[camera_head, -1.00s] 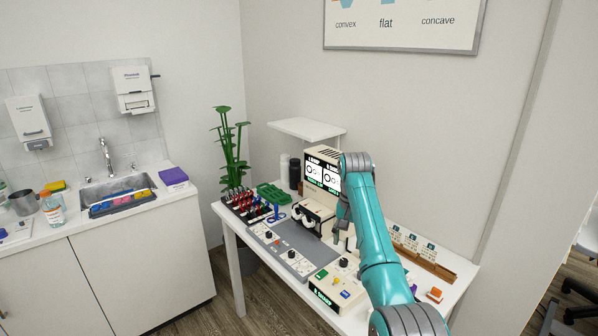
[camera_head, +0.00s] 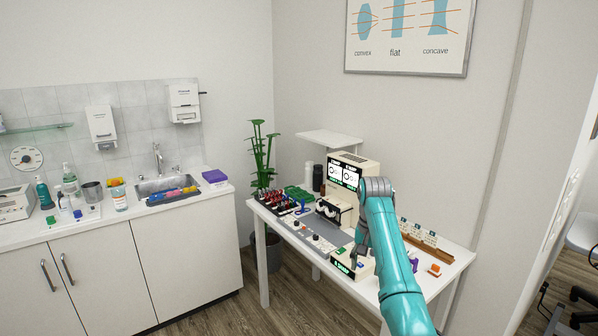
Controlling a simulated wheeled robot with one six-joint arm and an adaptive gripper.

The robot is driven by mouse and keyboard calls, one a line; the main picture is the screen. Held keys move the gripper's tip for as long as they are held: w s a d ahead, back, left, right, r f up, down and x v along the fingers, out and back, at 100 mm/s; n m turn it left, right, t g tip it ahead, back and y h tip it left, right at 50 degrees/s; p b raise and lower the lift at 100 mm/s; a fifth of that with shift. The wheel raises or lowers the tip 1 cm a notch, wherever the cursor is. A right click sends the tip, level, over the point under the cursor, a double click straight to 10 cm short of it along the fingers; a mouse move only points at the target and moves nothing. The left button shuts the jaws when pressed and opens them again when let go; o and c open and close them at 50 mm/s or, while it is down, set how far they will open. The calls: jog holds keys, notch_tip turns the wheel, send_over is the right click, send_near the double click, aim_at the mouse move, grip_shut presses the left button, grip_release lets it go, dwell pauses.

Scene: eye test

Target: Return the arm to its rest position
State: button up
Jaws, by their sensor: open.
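My teal arm (camera_head: 388,248) reaches up from the bottom right over the white table (camera_head: 452,272). Its upper bend is beside the cream box with a lit screen (camera_head: 343,176). From there a link hangs down toward the tabletop. My gripper (camera_head: 355,258) is at its lower end, small and dark, above the small cream control box (camera_head: 345,268) near the table's front. It is open, and I see nothing held in it. The fingertips are hard to make out.
A grey panel with knobs (camera_head: 313,238), a rack of red and black items (camera_head: 276,203) and a green tray (camera_head: 298,192) fill the table's left. A wooden card holder (camera_head: 428,247) stands at right.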

jog(key=s+f+n+t, duration=0.15)
jog(key=s+f, duration=0.35)
jog(key=f, duration=0.9)
jog(key=s+f+m+t, duration=0.15)
jog(key=s+f, duration=0.25)
jog(key=f, duration=1)
jog(key=s+f+n+t, duration=0.1)
jog(key=s+f+t, duration=0.1)
jog(key=s+f, duration=0.6)
jog(key=s+f+n+t, duration=0.15)
jog(key=s+f, duration=0.25)
jog(key=s, duration=0.7)
jog(key=s+r+t, duration=0.2)
jog(key=s+r, duration=0.1)
jog(key=s, duration=0.8)
jog(key=s+r+t, duration=0.2)
jog(key=s, duration=0.9)
jog(key=s+r+n+t, duration=0.1)
jog(key=s+r+t, duration=0.1)
jog(key=s+r, duration=0.6)
jog(key=s+r+n+t, duration=0.1)
jog(key=s+r+t, duration=0.1)
jog(key=s+r, duration=0.7)
notch_tip(320, 180, up, 7)
jog(key=shift+s+r, duration=0.1)
jog(key=shift+s, duration=0.05)
jog(key=shift+a, duration=0.1)
